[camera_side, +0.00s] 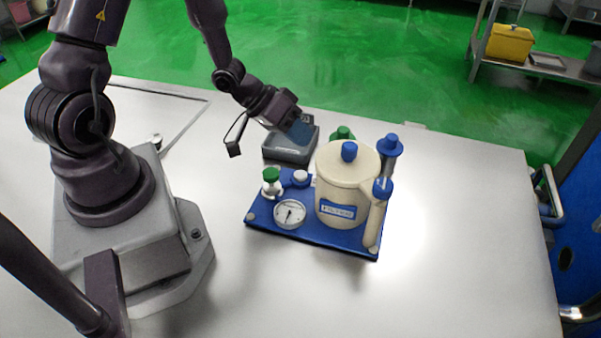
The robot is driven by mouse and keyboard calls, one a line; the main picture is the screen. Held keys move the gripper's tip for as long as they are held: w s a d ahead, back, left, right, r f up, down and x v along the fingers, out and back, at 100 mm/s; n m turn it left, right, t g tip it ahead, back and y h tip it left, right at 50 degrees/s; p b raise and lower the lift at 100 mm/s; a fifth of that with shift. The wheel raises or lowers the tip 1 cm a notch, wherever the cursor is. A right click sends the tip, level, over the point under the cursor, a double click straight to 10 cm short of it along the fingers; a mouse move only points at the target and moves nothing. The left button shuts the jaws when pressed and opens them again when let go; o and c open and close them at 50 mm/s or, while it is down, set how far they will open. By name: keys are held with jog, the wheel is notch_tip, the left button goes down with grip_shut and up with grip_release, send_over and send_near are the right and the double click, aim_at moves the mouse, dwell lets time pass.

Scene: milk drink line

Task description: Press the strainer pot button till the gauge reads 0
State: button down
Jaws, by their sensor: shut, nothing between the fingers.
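The strainer pot (338,199) is a cream vessel with a blue lid knob, upright on a blue base plate (318,236). A round white gauge (289,214) sits at the front left of the plate; its needle shows, but its reading is too small to tell. Behind it stand a green-topped knob (271,176) and a low white cap (300,177) on a blue mount. I cannot tell for sure which part is the button. My gripper (303,132) is shut and empty. It appears over or near the dark grey tray, behind and left of the pot, apart from the cap.
The dark grey open tray (287,154) stands behind the base plate. A blue-capped tube (376,218) and a taller blue-topped post (390,150) rise at the pot's right. A green knob (343,132) shows behind the pot. The white table (450,250) is clear at right and front.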

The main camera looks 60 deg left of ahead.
aim_at(299, 172)
jog(key=shift+f, duration=3)
jog(key=shift+f, duration=0.1)
jog(key=shift+f, duration=0.3)
jog(key=shift+f, duration=0.45)
jog(key=shift+r, duration=0.15)
dwell(0.3)
jog(key=shift+r, duration=0.75)
jog(key=shift+r, duration=2.5)
